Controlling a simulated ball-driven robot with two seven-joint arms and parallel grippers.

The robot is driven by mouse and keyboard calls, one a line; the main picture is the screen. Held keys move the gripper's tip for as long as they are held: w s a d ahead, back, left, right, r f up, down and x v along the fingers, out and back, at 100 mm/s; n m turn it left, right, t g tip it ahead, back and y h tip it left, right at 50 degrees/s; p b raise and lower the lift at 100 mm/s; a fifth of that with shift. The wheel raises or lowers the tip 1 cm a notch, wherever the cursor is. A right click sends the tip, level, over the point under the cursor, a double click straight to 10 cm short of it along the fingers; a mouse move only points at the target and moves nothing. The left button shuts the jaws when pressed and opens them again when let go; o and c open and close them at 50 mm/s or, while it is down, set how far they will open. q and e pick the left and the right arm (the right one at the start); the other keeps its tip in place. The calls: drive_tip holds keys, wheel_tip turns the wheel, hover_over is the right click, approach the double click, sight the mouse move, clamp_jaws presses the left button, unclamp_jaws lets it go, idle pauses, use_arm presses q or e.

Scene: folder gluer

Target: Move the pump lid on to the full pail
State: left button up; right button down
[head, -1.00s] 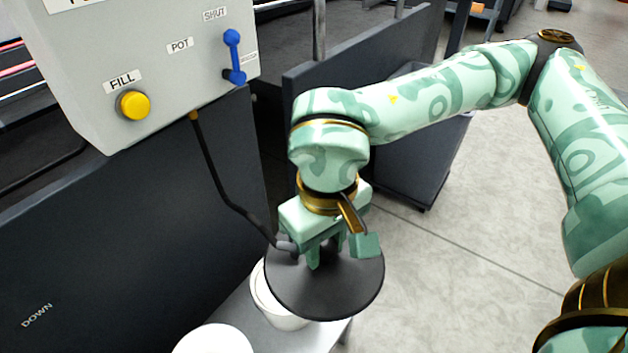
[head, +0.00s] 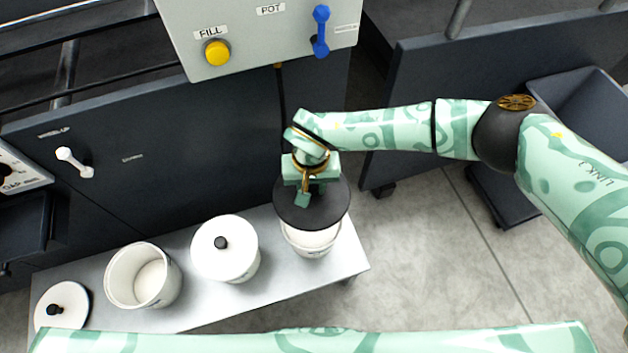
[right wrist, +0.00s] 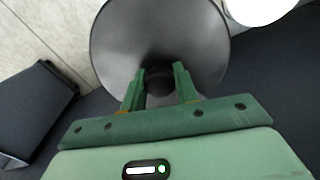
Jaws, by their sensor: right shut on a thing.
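The pump lid (head: 328,203) is a dark round disc, also filling the top of the right wrist view (right wrist: 195,35). My right gripper (head: 306,188) is shut on the knob at its middle, as the right wrist view (right wrist: 160,82) shows. The lid overlaps the far part of the right-hand white pail (head: 312,247) in the head view and looks offset towards the machine. White contents show inside that pail's near side. The gap between lid and rim cannot be told. My left gripper is out of view.
On the grey bench (head: 205,318) stand a white-lidded pail (head: 225,262) and an open pail (head: 125,285) whose inside looks empty. A loose white lid (head: 70,298) lies at the left end. The control box (head: 258,40) hangs above; a dark hose (head: 282,105) runs down from it.

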wheel_tip(320, 180, down, 7)
drive_tip(key=b, duration=0.4)
drive_tip(key=shift+f, duration=0.15)
wheel_tip(320, 180, down, 6)
drive_tip(key=b, duration=0.3)
drive_tip(key=shift+b, duration=0.3)
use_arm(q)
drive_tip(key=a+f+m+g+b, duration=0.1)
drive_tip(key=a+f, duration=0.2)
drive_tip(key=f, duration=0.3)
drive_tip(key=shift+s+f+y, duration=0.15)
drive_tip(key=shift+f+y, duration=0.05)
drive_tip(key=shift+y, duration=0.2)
use_arm(e)
drive_tip(key=shift+f, duration=1.1)
drive_tip(key=c, duration=1)
unclamp_jaws()
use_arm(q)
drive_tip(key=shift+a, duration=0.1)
